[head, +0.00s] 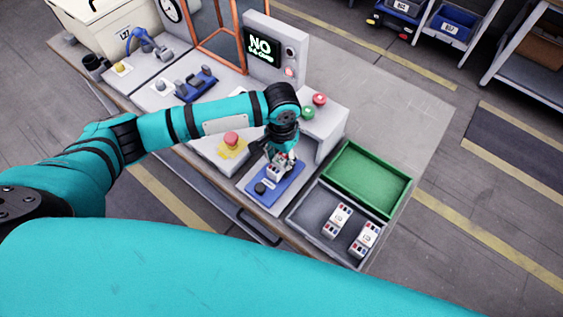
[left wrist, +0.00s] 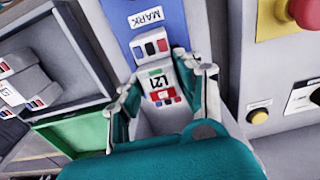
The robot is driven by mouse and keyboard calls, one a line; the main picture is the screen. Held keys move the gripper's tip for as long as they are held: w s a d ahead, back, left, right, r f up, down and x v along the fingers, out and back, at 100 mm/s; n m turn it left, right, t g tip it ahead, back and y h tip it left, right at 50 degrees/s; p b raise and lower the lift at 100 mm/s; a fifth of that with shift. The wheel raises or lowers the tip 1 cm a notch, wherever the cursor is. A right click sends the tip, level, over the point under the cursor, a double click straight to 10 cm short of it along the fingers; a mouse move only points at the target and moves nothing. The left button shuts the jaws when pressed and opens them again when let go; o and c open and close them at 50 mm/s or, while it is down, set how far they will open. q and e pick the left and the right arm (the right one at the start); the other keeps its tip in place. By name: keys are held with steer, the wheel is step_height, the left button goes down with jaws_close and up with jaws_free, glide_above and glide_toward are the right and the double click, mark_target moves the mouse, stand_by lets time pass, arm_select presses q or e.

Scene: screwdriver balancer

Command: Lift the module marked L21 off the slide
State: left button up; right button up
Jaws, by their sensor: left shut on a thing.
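The L21 module (left wrist: 160,82) is a white block with coloured terminals at its ends, and it shows between my left fingers in the left wrist view. In the head view the module (head: 275,172) is partly covered by my left gripper (head: 280,160). My left gripper (left wrist: 166,88) is shut on it, one finger on each side. The blue slide (head: 288,187) lies under the module, with a black knob at its near-left end. The slide (left wrist: 180,20) also shows beyond the module, with a MARK label. I cannot tell whether module and slide touch. My right gripper is out of view.
A grey tray (head: 300,222) right of the slide holds two white modules (head: 338,219) (head: 365,238). A green tray (head: 370,165) behind it is empty. A red stop button (head: 231,138) is left of the slide.

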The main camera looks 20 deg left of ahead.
mark_target(282, 157)
arm_select(q)
steer(key=shift+r, duration=0.1)
jaws_close()
steer(key=shift+w+r, duration=0.1)
steer(key=shift+r, duration=0.3)
step_height(282, 157, up, 2)
steer(key=shift+r+b, duration=0.2)
steer(key=shift+b, duration=0.35)
steer(key=s+d+r+b, duration=0.1)
steer(key=s+d, duration=0.1)
steer(key=s, duration=0.5)
steer(key=s+d+b, duration=0.1)
steer(key=s+d, duration=0.2)
steer(key=s, duration=0.5)
steer(key=shift+s+r, duration=0.2)
steer(key=shift+r, duration=0.15)
